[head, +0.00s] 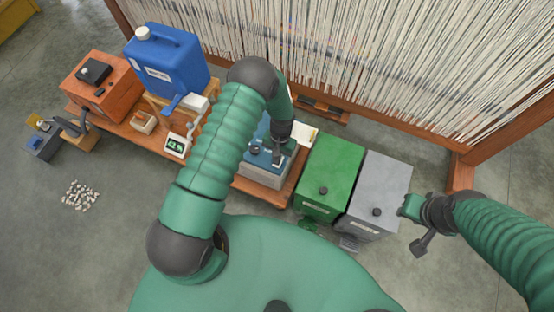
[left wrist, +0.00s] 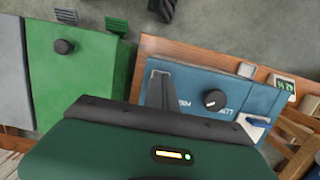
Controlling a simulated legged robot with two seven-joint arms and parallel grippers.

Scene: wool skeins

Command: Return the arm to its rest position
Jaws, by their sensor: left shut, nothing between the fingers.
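My left arm comes in from the left of the head view, bends at the dark elbow and reaches down to the workbench. My left gripper (head: 278,158) is shut and empty, over the blue-topped box (head: 262,158). In the left wrist view its grey fingers (left wrist: 176,82) show in front of the blue panel (left wrist: 225,98), which has a black knob. I cannot tell whether the fingers touch the panel. My right gripper (head: 421,244) hangs over bare floor to the right of the grey bin; its fingers are too small to read.
A green bin (head: 331,170) and a grey bin (head: 381,190) stand right of the box. A blue jug (head: 168,62), an orange box (head: 103,93) and a small display (head: 177,145) are at left on the wooden bench. Hanging yarn on a wooden frame (head: 462,165) fills the back. Pale pieces (head: 80,195) lie on the floor.

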